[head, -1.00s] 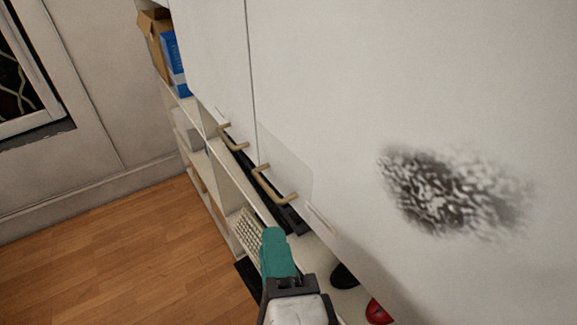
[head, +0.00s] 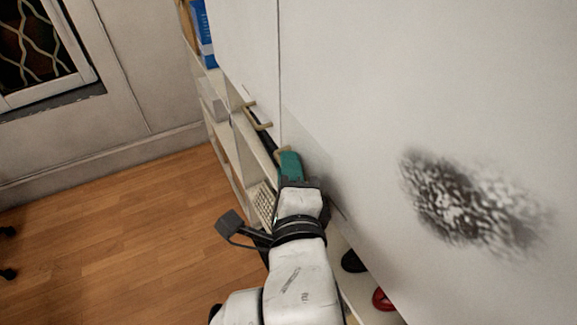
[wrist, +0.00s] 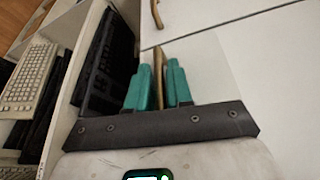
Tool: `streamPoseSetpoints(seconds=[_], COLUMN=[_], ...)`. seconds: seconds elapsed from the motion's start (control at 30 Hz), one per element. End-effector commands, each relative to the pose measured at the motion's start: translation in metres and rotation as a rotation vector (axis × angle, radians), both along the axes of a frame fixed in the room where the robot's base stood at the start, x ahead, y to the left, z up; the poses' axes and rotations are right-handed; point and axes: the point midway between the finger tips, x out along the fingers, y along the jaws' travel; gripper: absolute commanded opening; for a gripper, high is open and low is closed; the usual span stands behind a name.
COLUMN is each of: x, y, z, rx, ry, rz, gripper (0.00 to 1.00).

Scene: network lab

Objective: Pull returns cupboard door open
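The cupboard has two white doors side by side, both shut, with a thin seam between them. The right door (head: 350,90) has a brass bar handle (wrist: 159,62), mostly hidden behind my gripper in the head view. The left door (head: 245,45) has a matching handle (head: 258,118), which also shows at the top of the wrist view (wrist: 156,14). My gripper (head: 290,160) has teal fingers. In the wrist view the fingers (wrist: 159,72) stand apart on either side of the right door's handle, with slim gaps beside it. I see no label naming the returns cupboard.
Open shelving below and left of the doors holds a keyboard (head: 264,203), black equipment and a blue box (head: 203,35). Dark and red round things (head: 383,299) sit on a low shelf at right.

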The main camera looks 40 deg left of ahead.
Motion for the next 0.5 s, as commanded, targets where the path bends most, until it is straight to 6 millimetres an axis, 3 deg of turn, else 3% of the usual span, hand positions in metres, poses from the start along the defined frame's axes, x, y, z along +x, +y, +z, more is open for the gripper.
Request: streamPoseSetpoints(seconds=[0.27,0.5], x=[0.0008,0.0007], y=[0.0008,0.0007], z=[-0.0006,-0.0007], rx=[-0.001,-0.001], ry=[0.001,0.001], rz=[0.0,0.0], gripper=[0.21,0.0])
